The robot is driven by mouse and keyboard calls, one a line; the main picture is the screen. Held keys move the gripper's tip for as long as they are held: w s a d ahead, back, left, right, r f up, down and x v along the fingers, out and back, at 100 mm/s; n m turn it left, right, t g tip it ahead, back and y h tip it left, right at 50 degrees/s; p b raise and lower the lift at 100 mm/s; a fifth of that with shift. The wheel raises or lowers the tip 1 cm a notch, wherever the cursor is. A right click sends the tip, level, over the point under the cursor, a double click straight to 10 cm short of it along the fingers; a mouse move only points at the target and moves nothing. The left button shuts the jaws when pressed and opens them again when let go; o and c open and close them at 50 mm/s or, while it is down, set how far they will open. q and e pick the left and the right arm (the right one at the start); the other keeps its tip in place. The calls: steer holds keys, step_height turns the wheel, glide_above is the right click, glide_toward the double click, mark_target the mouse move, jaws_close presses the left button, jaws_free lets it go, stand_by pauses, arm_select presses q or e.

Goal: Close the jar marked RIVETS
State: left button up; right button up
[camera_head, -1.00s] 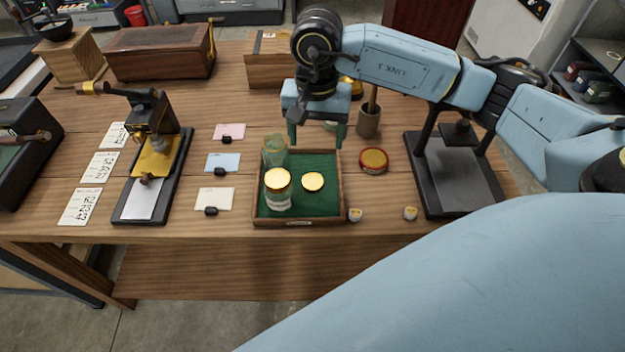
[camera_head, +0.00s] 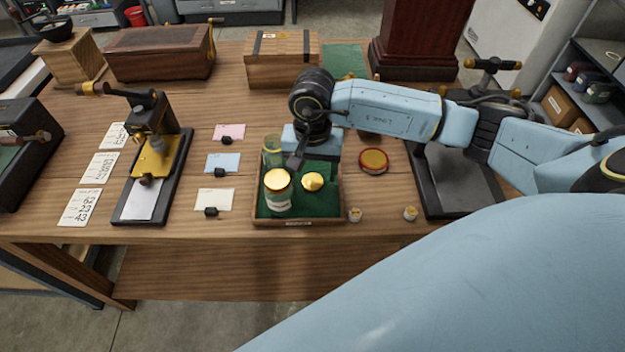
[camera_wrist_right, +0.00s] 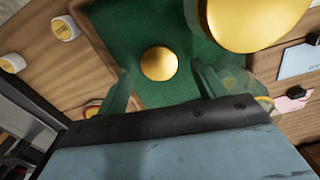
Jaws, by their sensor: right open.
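A wooden tray (camera_head: 299,222) with a green lining stands at the table's front. A glass jar with a gold lid on it (camera_head: 278,188) stands at its front left; its label is too small to read. A second, greenish glass jar (camera_head: 272,150) stands behind it, partly hidden by my arm. A loose gold lid (camera_head: 312,182) lies to the right of the front jar. My right gripper (camera_head: 310,170) is open over the tray. In the right wrist view, its two green fingers (camera_wrist_right: 163,78) stand either side of the loose lid (camera_wrist_right: 159,63), not touching it. My left gripper is not in view.
A red-and-gold round tin (camera_head: 373,160) stands right of the tray. Two small pots (camera_head: 355,214) (camera_head: 410,213) stand at the front edge. Coloured cards (camera_head: 222,163) lie to the left, beside a black-and-brass press (camera_head: 153,165). A black stand (camera_head: 455,185) is at right.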

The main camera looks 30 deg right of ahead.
mark_target(313, 180)
steer(key=shift+f, duration=0.8)
steer(key=c, duration=1)
steer(key=shift+c, duration=0.2)
step_height(313, 180, up, 10)
